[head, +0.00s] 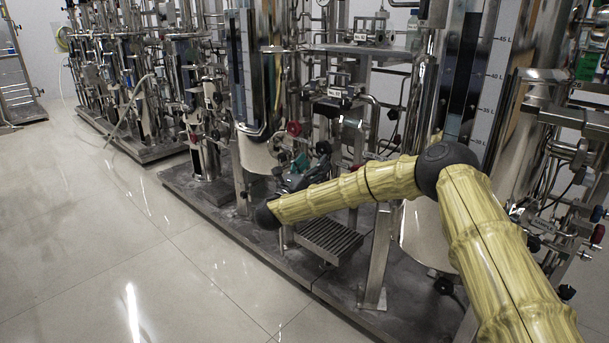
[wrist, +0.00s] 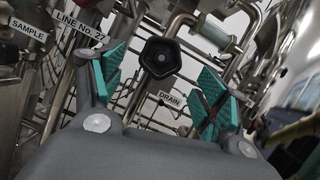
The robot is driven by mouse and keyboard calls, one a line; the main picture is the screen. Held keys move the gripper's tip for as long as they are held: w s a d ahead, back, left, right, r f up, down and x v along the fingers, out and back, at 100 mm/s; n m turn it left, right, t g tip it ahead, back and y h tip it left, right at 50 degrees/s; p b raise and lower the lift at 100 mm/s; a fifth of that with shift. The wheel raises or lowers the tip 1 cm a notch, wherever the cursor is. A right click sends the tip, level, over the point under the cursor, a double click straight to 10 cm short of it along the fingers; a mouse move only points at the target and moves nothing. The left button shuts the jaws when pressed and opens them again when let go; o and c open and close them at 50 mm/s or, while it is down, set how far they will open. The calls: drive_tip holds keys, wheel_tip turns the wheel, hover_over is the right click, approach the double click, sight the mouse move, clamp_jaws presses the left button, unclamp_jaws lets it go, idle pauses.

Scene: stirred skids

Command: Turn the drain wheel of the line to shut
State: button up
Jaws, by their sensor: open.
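The drain wheel (wrist: 161,57) is a small black lobed handwheel, seen in the wrist view at the upper middle. A white label reading DRAIN (wrist: 171,99) sits just below it. My gripper (wrist: 165,88) is open, its teal-padded fingers spread to the left and right of the wheel in the picture. I see no contact between the fingers and the wheel. In the head view my gripper (head: 302,170) reaches in among the pipework of the middle skid. There the drain wheel cannot be made out clearly.
A LINE No. 27 sign (wrist: 79,26) and a SAMPLE label (wrist: 28,29) are at the upper left of the wrist view. A red wheel (head: 294,128), vessels and pipes crowd around my gripper. A slatted grate (head: 330,240) lies below. The tiled floor (head: 130,250) at left is clear.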

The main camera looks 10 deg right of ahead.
drive_tip(key=v, duration=0.5)
drive_tip(key=shift+a+f, duration=0.15)
drive_tip(key=shift+a, duration=0.2)
drive_tip(key=shift+s+d, duration=0.15)
idle(0.4)
